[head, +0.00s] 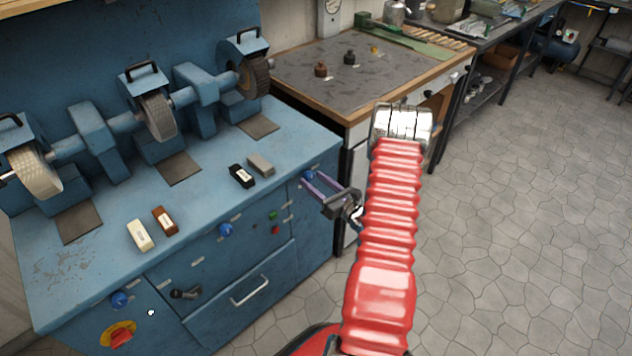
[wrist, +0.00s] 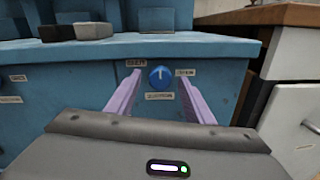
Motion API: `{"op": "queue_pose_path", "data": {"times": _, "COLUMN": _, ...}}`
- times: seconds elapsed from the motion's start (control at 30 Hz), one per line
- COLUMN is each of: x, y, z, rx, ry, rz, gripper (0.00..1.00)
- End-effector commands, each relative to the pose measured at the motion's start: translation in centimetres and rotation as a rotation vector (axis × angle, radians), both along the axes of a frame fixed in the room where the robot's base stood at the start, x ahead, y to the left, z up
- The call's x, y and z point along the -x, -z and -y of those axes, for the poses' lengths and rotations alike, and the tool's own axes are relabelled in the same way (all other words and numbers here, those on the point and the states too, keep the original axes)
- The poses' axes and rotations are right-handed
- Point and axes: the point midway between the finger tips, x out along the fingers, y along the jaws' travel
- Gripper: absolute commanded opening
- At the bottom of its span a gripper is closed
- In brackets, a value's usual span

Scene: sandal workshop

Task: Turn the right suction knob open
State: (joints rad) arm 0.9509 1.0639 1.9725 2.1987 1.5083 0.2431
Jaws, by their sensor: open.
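The right suction knob (head: 309,175) is a round blue knob at the right end of the blue machine's front panel. In the wrist view the blue knob (wrist: 160,77) has a white mark that points about straight up. Small labels sit at its upper left, upper right and below. My gripper (head: 313,181) is open, with its two purple fingers reaching toward the panel. In the wrist view the fingertips of my gripper (wrist: 160,80) are apart on the left and right of the knob, with gaps. I cannot tell how far they overlap it in depth.
Two similar blue knobs, one in the middle (head: 226,229) and one on the left (head: 120,299), are on the same panel. A dark block (head: 242,176) and a grey block (head: 260,164) lie on the bench top above. A wooden-edged table (head: 350,75) stands close on the right.

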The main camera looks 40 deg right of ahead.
Motion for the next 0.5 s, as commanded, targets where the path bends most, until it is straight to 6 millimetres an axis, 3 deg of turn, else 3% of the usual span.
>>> {"op": "queue_pose_path", "data": {"times": 0.3, "x": -0.22, "y": -0.01, "z": 0.01, "rx": 0.000, "ry": 0.000, "rz": 0.000, "gripper": 0.47}}
{"op": "queue_pose_path", "data": {"times": 0.5, "x": -0.21, "y": -0.02, "z": 0.00, "rx": 0.000, "ry": 0.000, "rz": 0.000, "gripper": 0.33}}
